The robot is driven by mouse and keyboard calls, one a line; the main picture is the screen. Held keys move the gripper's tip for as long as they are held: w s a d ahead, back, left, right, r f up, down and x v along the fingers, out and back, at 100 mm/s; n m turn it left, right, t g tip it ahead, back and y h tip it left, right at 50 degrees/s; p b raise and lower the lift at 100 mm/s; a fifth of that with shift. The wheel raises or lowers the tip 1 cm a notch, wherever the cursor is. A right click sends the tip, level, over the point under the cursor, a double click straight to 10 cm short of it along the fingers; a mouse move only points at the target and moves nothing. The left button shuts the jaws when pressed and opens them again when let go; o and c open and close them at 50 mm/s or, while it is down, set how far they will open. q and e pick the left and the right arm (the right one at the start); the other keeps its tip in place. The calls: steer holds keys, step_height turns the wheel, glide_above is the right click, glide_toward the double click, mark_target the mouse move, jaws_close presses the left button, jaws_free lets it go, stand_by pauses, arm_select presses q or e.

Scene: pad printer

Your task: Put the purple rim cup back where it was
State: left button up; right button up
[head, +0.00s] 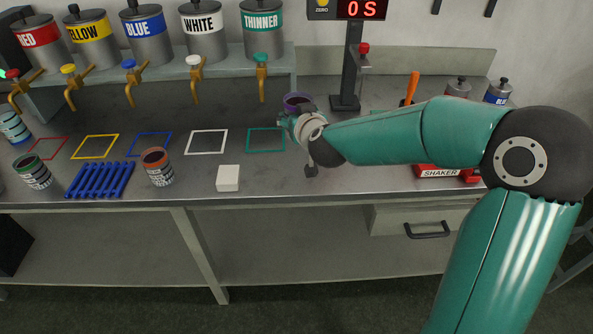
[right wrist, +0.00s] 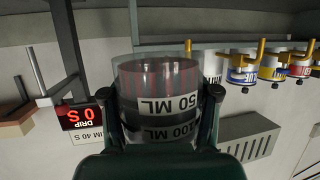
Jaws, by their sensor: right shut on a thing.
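The purple rim cup (head: 297,100) shows in the head view at the back of the bench, between the teal square outline (head: 266,140) and the dark display stand (head: 345,102). My right gripper (head: 290,121) is around it, and my wrist hides its lower part. In the right wrist view, which is upside down, the clear cup (right wrist: 160,75) with 50 ML and 100 ML bands sits between the two fingers of the right gripper (right wrist: 161,105). I cannot tell whether the cup touches the bench.
Paint tanks with taps (head: 202,30) line the back shelf above coloured square outlines. A red shaker (head: 436,172) is behind my right arm.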

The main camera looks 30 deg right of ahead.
steer(key=b, duration=0.3)
glide_above(296, 169)
step_height(296, 169, down, 9)
steer(key=shift+r, duration=0.1)
steer(key=shift+f+b, duration=0.35)
steer(key=shift+f, duration=2.4)
arm_select(q)
step_height(296, 169, down, 5)
steer(key=shift+r, duration=0.15)
arm_select(e)
steer(key=o, duration=1.4)
steer(key=shift+c, duration=0.2)
steer(key=shift+r, duration=0.1)
arm_select(q)
steer(key=shift+r, duration=0.25)
arm_select(e)
steer(key=v, duration=1.2)
steer(key=shift+a, duration=0.1)
